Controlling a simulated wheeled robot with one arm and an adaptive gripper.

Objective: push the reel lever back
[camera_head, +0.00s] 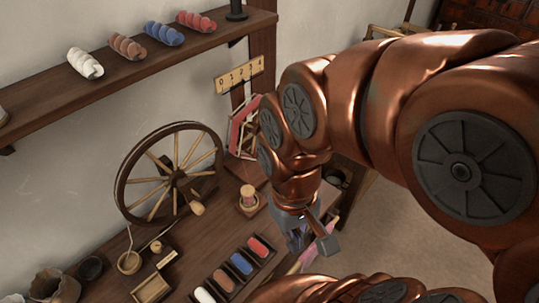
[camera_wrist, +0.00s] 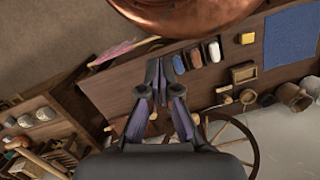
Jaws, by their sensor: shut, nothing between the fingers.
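The red-framed reel (camera_head: 241,126) stands at the back of the bench, against the wall, partly hidden behind my arm. A pale board with numbers (camera_head: 239,76) is above it. I cannot make out the reel lever; my arm covers the area to the right of the reel. I see no contact with anything.
A spinning wheel (camera_head: 176,175) stands left on the bench (camera_head: 205,238). A spool (camera_head: 248,197) stands near the reel, and a tray of coloured rolls (camera_head: 236,268) lies in front. A pink-tufted stick (camera_wrist: 125,52) lies near the bench edge. Open floor (camera_head: 400,225) is right.

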